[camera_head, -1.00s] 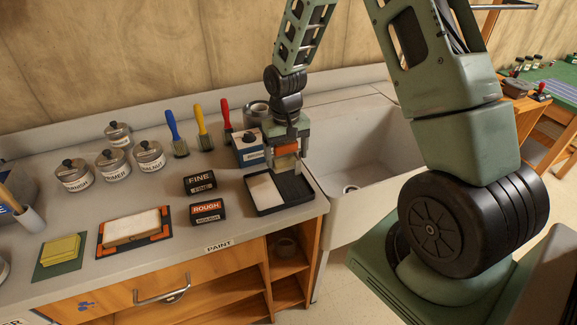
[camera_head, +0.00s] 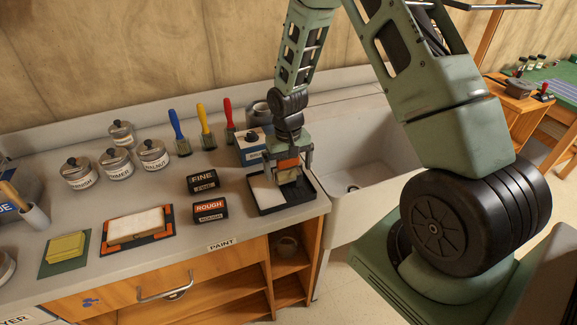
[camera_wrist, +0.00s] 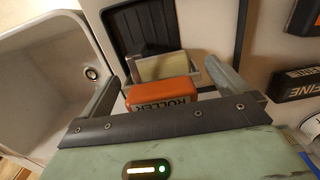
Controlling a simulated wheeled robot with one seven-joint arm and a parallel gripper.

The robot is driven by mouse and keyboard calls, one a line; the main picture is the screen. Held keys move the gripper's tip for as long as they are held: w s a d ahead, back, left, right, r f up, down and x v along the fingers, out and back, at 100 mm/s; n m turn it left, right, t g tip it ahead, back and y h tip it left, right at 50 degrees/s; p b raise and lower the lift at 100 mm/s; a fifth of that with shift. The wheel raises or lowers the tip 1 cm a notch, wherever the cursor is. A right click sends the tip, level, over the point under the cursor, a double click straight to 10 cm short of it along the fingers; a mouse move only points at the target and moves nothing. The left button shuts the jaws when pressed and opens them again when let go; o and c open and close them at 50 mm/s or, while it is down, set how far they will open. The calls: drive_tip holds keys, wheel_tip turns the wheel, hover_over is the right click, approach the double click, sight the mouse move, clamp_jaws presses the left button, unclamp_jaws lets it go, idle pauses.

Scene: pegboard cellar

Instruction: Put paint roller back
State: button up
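The paint roller has an orange handle block (camera_wrist: 160,92) marked ROLLER and a beige sleeve (camera_wrist: 158,67); the head view also shows the sleeve (camera_head: 287,175). The tray sits at the counter's right end, above a PAINT label (camera_head: 221,246).
A white sink (camera_head: 375,160) adjoins on the right. FINE (camera_head: 202,181) and ROUGH (camera_head: 210,211) blocks stand left of the tray. A blue-white box (camera_head: 250,150), a grey can (camera_head: 260,115) and upright brushes (camera_head: 205,128) stand behind. Several lidded tins (camera_head: 115,163) are further left.

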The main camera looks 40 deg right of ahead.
drive_tip(key=r+b, duration=0.1)
drive_tip(key=r, duration=0.5)
drive_tip(key=r+b, duration=0.1)
drive_tip(key=r, duration=0.4)
drive_tip(key=shift+w+d+r+b, duration=0.1)
drive_tip(key=shift+w+r+b, duration=0.1)
drive_tip(key=shift+r+b, duration=0.15)
drive_tip(key=s+a+r+n, duration=0.2)
drive_tip(key=s+a+r, duration=0.15)
drive_tip(key=a, duration=0.45)
drive_tip(key=s+a+r+n, duration=0.2)
drive_tip(key=s+a+n, duration=0.15)
drive_tip(key=a, duration=0.45)
drive_tip(key=s+a+n, duration=0.2)
drive_tip(key=s+a, duration=0.2)
drive_tip(key=s, duration=0.5)
drive_tip(key=s+a+r+n, duration=0.1)
drive_tip(key=s+a+n, duration=0.2)
drive_tip(key=s, duration=0.6)
drive_tip(key=shift+s+a, duration=0.2)
drive_tip(key=shift+a, duration=0.85)
